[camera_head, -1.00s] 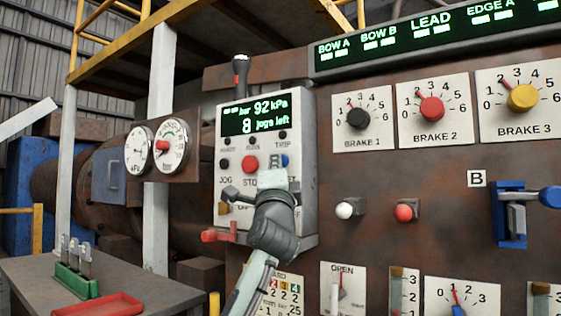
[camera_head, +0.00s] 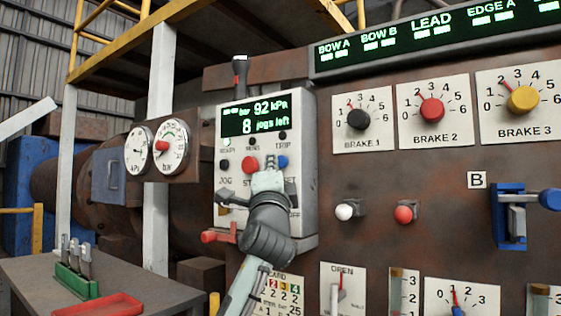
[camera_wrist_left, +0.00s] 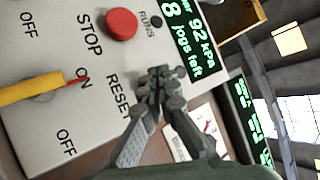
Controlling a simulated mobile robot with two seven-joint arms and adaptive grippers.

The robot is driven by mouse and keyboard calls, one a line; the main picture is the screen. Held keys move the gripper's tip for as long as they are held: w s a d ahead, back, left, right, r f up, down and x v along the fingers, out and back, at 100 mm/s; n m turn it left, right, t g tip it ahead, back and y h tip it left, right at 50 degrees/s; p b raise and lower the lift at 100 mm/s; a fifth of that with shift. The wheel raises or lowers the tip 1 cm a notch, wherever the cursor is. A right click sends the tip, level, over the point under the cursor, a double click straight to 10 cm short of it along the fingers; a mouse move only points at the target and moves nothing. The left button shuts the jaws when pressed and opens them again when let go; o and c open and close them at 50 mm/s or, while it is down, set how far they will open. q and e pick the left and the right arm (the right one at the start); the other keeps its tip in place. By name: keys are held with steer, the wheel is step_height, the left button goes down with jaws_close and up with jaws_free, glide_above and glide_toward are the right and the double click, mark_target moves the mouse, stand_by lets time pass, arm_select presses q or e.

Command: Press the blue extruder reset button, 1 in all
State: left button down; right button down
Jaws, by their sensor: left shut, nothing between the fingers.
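The blue reset button (camera_head: 283,161) is on the white control box (camera_head: 305,130), above the RESET label and to the right of the red STOP button (camera_head: 250,164). My left gripper (camera_head: 271,161) is shut and empty, its fingertips in front of the box beside the blue button, partly overlapping it. In the left wrist view, the shut fingertips (camera_wrist_left: 160,75) cover the place above the RESET label, so the blue button is hidden there. I cannot tell whether the tips touch it. The display (camera_head: 253,117) reads 92 kPa and 8 jogs left. My right gripper is not in view.
A black JOG button (camera_head: 224,165) is left of STOP. A lever (camera_head: 240,75) stands above the box, and a red-ended handle (camera_head: 215,236) juts out below left. Brake knobs (camera_head: 431,110) and white and red knobs (camera_head: 344,211) are to the right.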

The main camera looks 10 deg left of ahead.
arm_select(q)
steer(key=s, duration=0.1)
steer(key=s+a, duration=0.1)
steer(key=s, duration=0.1)
steer(key=s+p, duration=0.1)
steer(key=shift+s+a, duration=0.35)
steer(key=shift+f, duration=0.1)
stand_by(0.8)
